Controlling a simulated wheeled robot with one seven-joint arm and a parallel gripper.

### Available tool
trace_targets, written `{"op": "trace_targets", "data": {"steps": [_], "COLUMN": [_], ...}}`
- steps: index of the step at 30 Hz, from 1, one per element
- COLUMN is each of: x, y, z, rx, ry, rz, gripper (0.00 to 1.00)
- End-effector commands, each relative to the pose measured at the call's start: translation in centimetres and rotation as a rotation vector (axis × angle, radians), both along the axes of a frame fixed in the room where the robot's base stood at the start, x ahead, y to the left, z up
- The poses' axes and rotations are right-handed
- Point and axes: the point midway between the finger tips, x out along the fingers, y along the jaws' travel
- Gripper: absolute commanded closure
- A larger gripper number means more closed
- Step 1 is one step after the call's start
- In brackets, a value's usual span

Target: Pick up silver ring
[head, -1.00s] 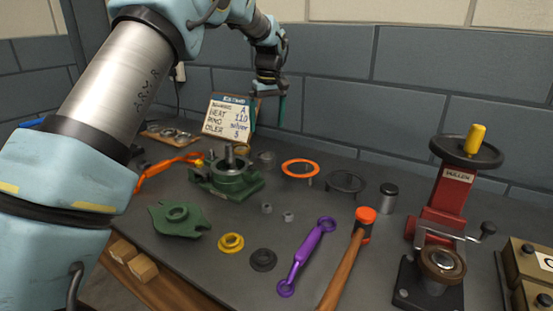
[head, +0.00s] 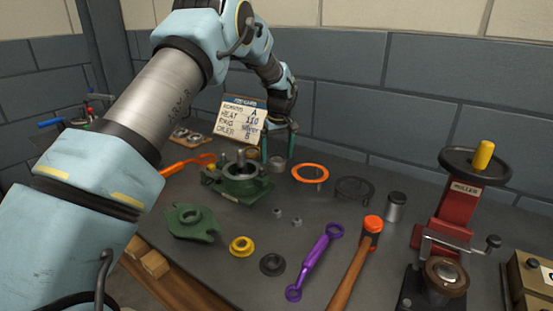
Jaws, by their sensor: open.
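A small silver-grey ring (head: 277,164) lies on the dark bench behind and right of the green casing half with the shaft (head: 240,188). My gripper (head: 278,148) points down with its two green fingers spread. In the head view the fingers appear just above and to either side of the ring, and nothing shows between them. I cannot tell the exact height gap or whether the fingers line up with the ring in depth. The job card (head: 240,120) stands behind and reads "ring silver".
An orange ring (head: 310,173) and a dark ring on legs (head: 354,190) stand to the right. Another green casing half (head: 193,222), a yellow ring (head: 241,246), a black ring (head: 272,264), a purple wrench (head: 314,262), a hammer (head: 357,264) and a red press (head: 455,205) lie nearer.

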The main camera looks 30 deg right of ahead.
Motion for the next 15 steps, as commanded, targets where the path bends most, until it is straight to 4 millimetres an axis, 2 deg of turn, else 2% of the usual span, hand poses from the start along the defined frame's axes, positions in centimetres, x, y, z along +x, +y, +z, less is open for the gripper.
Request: {"op": "trace_targets", "data": {"steps": [3, 15], "x": [0.00, 0.00], "y": [0.01, 0.01], "z": [-0.01, 0.02], "rx": [0.000, 0.001], "ry": [0.000, 0.000], "rz": [0.000, 0.000], "gripper": [0.02, 0.47]}}
